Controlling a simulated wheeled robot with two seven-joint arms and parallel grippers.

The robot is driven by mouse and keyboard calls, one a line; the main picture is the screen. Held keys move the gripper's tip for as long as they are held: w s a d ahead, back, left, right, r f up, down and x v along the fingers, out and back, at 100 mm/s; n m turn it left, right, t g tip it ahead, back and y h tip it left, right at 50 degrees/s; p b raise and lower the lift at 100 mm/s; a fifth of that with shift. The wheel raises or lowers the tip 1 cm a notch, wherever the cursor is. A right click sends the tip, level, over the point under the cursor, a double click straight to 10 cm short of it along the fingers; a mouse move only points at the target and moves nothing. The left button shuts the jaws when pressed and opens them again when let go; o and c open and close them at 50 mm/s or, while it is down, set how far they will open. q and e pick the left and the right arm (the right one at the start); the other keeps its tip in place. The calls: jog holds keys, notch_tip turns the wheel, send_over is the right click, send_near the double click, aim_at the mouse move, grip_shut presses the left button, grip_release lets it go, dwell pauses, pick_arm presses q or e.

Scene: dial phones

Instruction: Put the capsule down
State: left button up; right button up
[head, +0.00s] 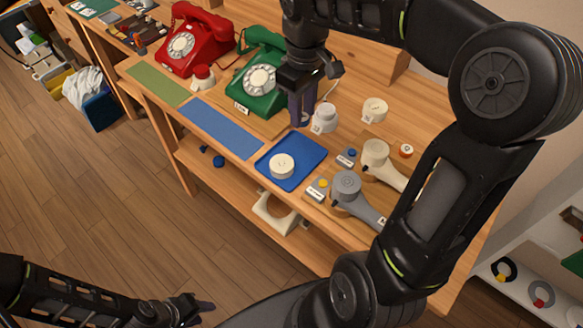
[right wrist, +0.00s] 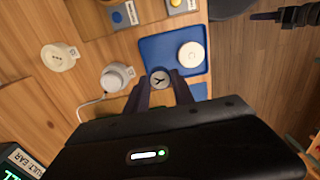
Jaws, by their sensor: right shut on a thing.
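My right gripper (head: 303,122) points down beside the green phone, behind the blue tray (head: 308,148). In the right wrist view it (right wrist: 160,86) is shut on the capsule (right wrist: 160,79), a small round grey piece with a dark Y-shaped mark. The capsule appears against the tray's edge (right wrist: 150,48); its height above the surface is unclear. In the head view the fingers mostly hide it. A white round cap (head: 282,166) lies on the tray and also shows in the right wrist view (right wrist: 190,55). My left gripper (head: 190,307) is low at the bottom left, away from the table; its opening is unclear.
The green phone (head: 257,80) and red phone (head: 190,43) are to the left. A grey handset (head: 350,190) and a cream handset (head: 378,158) lie right of the tray. The blue mat (head: 220,128) is bare.

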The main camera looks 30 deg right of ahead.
send_over(301, 151)
jog(key=shift+f, duration=2.45)
jog(key=shift+f, duration=0.1)
jog(key=shift+f, duration=2.4)
jog(key=shift+f, duration=0.2)
jog(key=o, duration=1)
jog(key=shift+c, duration=0.2)
jog(key=shift+r, duration=0.1)
